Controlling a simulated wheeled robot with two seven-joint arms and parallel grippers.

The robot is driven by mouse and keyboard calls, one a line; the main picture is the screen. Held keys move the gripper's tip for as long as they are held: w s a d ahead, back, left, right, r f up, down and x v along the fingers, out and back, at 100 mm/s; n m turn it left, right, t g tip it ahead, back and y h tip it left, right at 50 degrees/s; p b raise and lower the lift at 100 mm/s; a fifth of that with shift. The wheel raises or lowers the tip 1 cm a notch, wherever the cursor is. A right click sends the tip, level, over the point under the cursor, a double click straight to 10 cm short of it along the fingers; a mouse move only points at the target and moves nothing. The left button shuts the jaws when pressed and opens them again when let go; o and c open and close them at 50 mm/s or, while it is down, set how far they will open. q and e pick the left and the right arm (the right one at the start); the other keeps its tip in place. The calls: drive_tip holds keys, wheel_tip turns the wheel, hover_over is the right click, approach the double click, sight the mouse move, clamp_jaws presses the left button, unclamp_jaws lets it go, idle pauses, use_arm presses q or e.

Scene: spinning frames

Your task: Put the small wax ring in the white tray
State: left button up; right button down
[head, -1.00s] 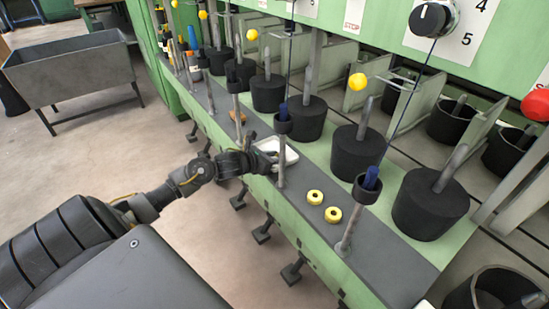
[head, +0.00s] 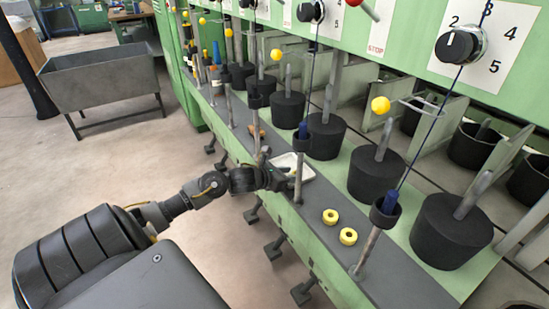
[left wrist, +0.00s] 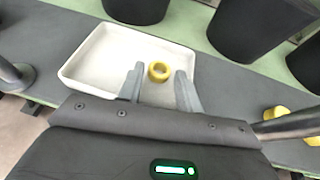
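The white tray (head: 306,172) lies on the dark grey ledge of the machine. It shows largely in the left wrist view (left wrist: 88,72). A small yellow wax ring (left wrist: 159,71) lies in the tray near its right side. My left gripper (left wrist: 159,80) is open over the tray's near edge, with its fingers on either side of the ring and a gap to each. In the head view my left gripper (head: 284,180) hides part of the tray, and the ring inside cannot be made out. My right gripper is not in view.
Two more yellow rings, one (head: 330,217) beside the other (head: 348,237), lie on the ledge right of the tray. Metal posts (head: 299,180) rise from the ledge close to my gripper. Black bobbins (head: 377,174) stand behind. A grey bin (head: 100,78) stands at the left.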

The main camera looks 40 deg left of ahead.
use_arm(q)
drive_tip(key=shift+v, duration=5.45)
drive_tip(key=s+d+f+n+g+y, duration=0.2)
drive_tip(key=s+f+n, duration=0.3)
drive_tip(key=f+n, duration=0.55)
drive_tip(key=s+d+f+n+g+y, duration=0.1)
drive_tip(key=s+f+n+g, duration=0.3)
drive_tip(key=f+n, duration=0.7)
drive_tip(key=s+d+f+n+g, duration=0.2)
drive_tip(key=s+d+f+n, duration=0.4)
drive_tip(key=d+n, duration=0.1)
drive_tip(key=s+d+f+n+g+h, duration=0.1)
drive_tip(key=s+d+f+n+g, duration=0.1)
drive_tip(key=s+d+f+n, duration=0.5)
drive_tip(key=d, duration=0.3)
drive_tip(key=shift+s+d+f+g, duration=0.25)
drive_tip(key=shift+d+g, duration=0.05)
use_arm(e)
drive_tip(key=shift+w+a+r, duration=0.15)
